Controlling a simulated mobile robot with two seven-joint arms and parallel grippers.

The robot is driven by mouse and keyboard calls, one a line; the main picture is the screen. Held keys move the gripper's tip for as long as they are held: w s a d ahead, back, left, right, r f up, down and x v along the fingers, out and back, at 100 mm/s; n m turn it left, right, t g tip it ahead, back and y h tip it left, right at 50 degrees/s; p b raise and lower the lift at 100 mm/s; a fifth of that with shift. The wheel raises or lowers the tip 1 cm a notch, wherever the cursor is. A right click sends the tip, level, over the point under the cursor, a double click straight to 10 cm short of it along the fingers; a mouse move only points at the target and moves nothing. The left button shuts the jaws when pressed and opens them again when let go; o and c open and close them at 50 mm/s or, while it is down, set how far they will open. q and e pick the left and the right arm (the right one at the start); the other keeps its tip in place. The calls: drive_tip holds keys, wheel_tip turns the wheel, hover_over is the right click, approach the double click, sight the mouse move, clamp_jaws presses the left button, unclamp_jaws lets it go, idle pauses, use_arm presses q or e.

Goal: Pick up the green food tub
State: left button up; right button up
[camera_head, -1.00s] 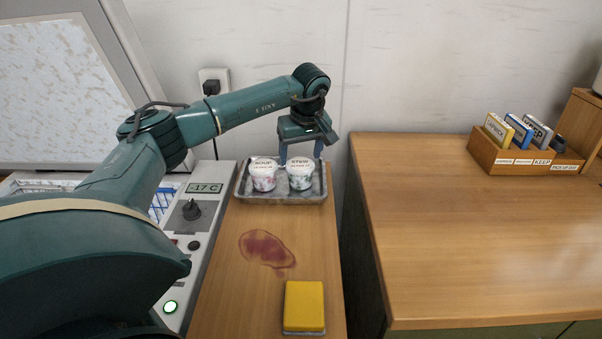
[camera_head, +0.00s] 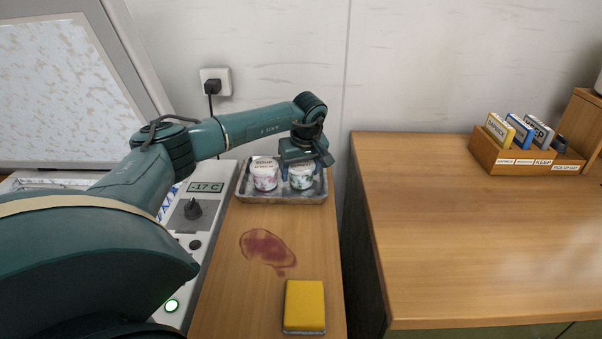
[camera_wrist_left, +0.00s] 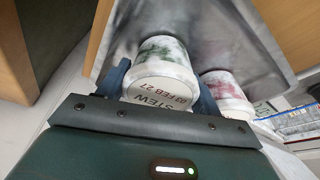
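The green food tub (camera_head: 301,181) is a frosted white tub with green marks and a lid labelled STEW. It stands upright at the right of a metal tray, and its label reads clearly in the left wrist view (camera_wrist_left: 162,72). My left gripper (camera_head: 301,176) is lowered over it, with one finger on each side of the tub. The fingers (camera_wrist_left: 160,90) look as wide apart as before, so the gripper is open around the tub. My right gripper is not in view.
A similar tub with red marks (camera_head: 265,178) stands close to the left in the same metal tray (camera_head: 283,199). A red-brown spill (camera_head: 265,249) and a yellow sponge (camera_head: 304,306) lie nearer on the wooden counter. The right-hand counter (camera_head: 470,240) is largely clear.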

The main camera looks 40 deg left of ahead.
use_arm(q)
drive_tip(key=c, duration=0.4)
drive_tip(key=shift+c, duration=0.4)
drive_tip(key=shift+r, duration=0.1)
